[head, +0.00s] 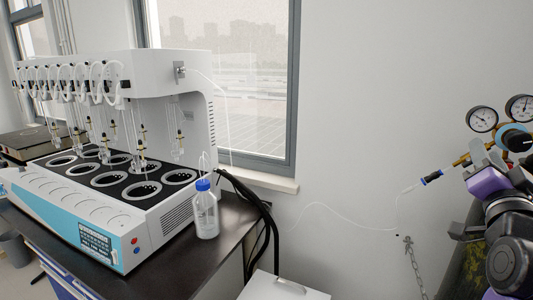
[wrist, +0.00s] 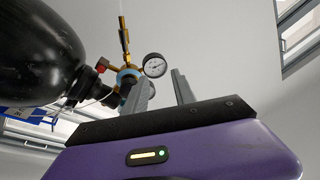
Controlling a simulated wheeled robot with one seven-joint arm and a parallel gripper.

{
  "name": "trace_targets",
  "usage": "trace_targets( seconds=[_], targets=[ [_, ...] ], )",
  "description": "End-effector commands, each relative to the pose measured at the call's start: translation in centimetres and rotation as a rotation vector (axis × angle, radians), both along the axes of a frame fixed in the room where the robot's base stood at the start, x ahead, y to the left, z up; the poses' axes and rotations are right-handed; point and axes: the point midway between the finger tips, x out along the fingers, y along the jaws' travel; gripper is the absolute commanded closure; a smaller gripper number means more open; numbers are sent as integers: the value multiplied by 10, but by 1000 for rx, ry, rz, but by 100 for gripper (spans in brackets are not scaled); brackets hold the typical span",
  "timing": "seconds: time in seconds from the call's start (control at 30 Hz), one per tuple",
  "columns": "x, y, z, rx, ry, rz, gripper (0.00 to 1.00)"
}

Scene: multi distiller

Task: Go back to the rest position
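My arm (head: 500,225), with dark joints and purple parts, is at the right edge of the head view, in front of a gas cylinder. My gripper (wrist: 160,88) shows in the wrist view as two grey fingers with a gap between them. Nothing is seen between the fingers. The brass regulator (wrist: 126,70) with its round gauge (wrist: 155,67) appears behind the fingers. I cannot tell whether a finger touches it. In the head view the gripper's fingertips are not clearly visible.
The multi distiller (head: 120,120) stands on a dark bench (head: 220,240) at left, with a blue-capped bottle (head: 205,212) at its corner. Two gauges (head: 482,119) and a thin hose (head: 345,215) are near my arm. A white box (head: 285,287) stands low in the middle.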

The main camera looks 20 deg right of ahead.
Motion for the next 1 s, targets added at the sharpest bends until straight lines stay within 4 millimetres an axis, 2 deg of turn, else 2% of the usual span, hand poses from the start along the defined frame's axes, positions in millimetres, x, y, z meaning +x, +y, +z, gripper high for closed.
trace_targets(
  seconds=[0.17,0.27,0.43,0.57,0.77,1.0],
  targets=[
    [9,38,-16,-162,64,35,68],
    [14,65,-34,-247,106,69,68],
    [16,119,-75,-379,181,150,68],
    [9,160,-111,-449,233,224,68],
    [-15,220,-167,-515,304,344,68],
    [-64,284,-228,-526,390,492,68]
  ],
)
